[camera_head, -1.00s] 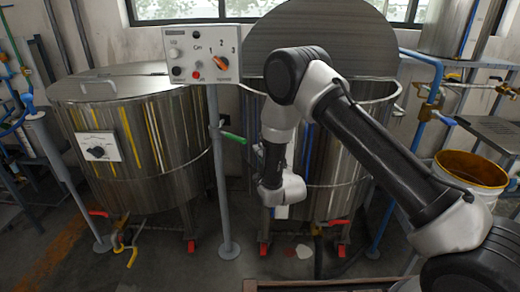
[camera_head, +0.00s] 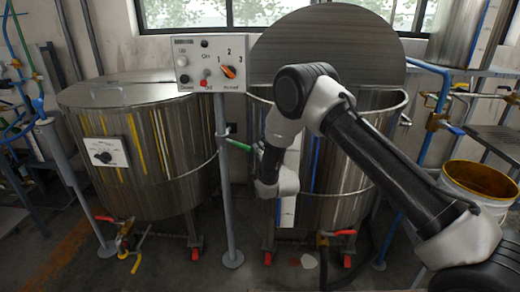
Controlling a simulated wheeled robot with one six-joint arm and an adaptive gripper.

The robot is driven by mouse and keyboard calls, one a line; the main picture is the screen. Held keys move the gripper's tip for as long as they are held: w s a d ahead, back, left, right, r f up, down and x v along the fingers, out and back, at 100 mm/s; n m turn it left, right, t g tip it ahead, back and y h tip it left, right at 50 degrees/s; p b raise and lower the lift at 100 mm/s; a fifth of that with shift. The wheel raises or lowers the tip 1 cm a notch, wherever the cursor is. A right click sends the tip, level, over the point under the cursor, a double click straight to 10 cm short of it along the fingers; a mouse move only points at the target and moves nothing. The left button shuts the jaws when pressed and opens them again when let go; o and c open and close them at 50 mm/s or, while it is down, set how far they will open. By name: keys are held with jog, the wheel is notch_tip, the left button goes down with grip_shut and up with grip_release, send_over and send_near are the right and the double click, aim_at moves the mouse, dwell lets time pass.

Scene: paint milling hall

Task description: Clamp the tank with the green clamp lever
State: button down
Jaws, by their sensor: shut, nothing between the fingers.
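The green clamp lever (camera_head: 238,145) sticks out just right of the grey post, at the left side of the right-hand steel tank (camera_head: 340,185). That tank's round lid (camera_head: 325,50) stands raised behind it. My gripper (camera_head: 258,158) is in front of this tank, close to the lever's right end. It is small and dark here and partly hidden by my wrist. It appears shut and empty. I cannot tell whether it touches the lever. My arm covers part of the tank's front and rim.
A control box (camera_head: 210,64) with an orange knob tops the grey post (camera_head: 224,180). A second steel tank (camera_head: 145,160), its lid down, stands at left. Red-handled valves are low on both tanks. A yellow-lined bucket (camera_head: 480,185) is at right. Blue pipes run beside the right-hand tank.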

jog(key=s+a+m+t+h, duration=0.1)
jog(key=s+a+m+h, duration=0.4)
jog(key=a, duration=1.1)
jog(key=shift+s+a+r+m+h, duration=0.2)
jog(key=shift+s+m+h, duration=0.1)
jog(key=shift+s+h, duration=1.9)
jog(key=shift+s+y, duration=0.4)
jog(key=s+f, duration=0.1)
jog(key=s, duration=1)
jog(key=shift+s+h, duration=0.3)
jog(key=shift+f, duration=0.1)
